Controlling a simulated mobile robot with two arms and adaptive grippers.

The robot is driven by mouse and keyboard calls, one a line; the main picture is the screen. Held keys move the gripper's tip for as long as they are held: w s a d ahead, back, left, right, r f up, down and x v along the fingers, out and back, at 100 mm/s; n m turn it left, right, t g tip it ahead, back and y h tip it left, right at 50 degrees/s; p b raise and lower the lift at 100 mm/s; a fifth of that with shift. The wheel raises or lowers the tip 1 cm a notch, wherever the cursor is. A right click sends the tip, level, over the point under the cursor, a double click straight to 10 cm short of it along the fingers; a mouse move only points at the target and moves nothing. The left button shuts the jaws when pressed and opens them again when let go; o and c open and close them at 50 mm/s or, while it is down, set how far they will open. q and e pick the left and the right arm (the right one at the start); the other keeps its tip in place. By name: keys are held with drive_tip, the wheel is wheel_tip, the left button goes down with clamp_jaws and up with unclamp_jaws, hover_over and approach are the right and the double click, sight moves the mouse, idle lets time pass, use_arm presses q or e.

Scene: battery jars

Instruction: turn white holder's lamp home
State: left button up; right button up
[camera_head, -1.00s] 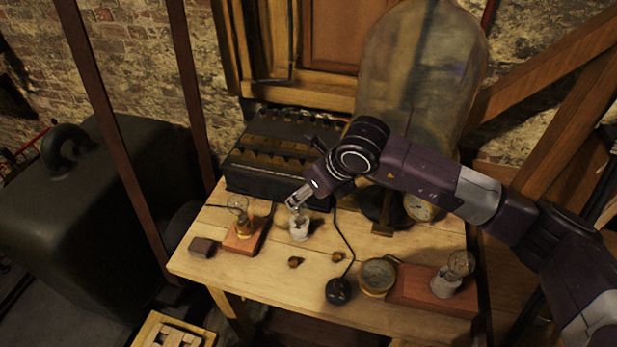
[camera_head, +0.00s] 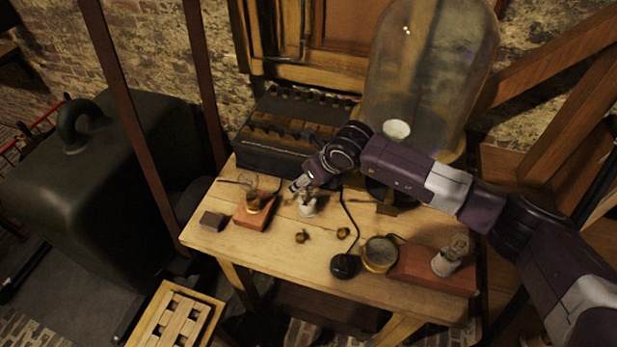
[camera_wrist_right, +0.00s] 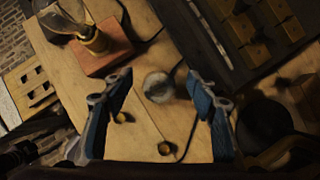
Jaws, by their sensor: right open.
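A white holder (camera_head: 307,208) stands on the wooden table, beside a red-brown block. My right gripper (camera_head: 301,188) is just above it and hides its top, with its fingers open. In the right wrist view, a round pale glassy thing (camera_wrist_right: 158,87) sits between the open blue fingers of the right gripper (camera_wrist_right: 160,100), apart from both. It looks like the lamp from above, but how it sits in the holder cannot be told. Another pale holder (camera_head: 446,264) with a clear bulb (camera_head: 456,245) stands on the right block. My left gripper is not in view.
A brass-based bulb (camera_head: 253,200) stands on the left block (camera_head: 256,216), near a small dark block (camera_head: 213,221). Two small brass pieces (camera_head: 302,237), a black corded knob (camera_head: 345,266) and a round gauge (camera_head: 380,253) lie in front. A dark battery box (camera_head: 280,135) and glass jar (camera_head: 425,80) stand behind.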

drive_tip(key=c, duration=1.4)
drive_tip(key=m, duration=0.1)
drive_tip(key=m+h, duration=0.1)
drive_tip(key=shift+a+m+t, duration=0.2)
drive_tip(key=shift+m+t, duration=0.1)
drive_tip(key=shift+m, duration=0.1)
drive_tip(key=m+h+b, duration=0.1)
drive_tip(key=m, duration=0.1)
drive_tip(key=shift+m+t+h+b, duration=0.3)
drive_tip(key=shift+m+b, duration=0.05)
drive_tip(key=shift+m, duration=0.05)
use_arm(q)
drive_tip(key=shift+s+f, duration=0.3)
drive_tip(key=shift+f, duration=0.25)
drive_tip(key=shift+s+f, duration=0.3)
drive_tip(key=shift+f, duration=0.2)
use_arm(e)
drive_tip(key=shift+d+m, duration=0.15)
drive_tip(key=shift+m, duration=0.25)
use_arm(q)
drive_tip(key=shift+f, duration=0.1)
use_arm(e)
drive_tip(key=shift+h, duration=0.3)
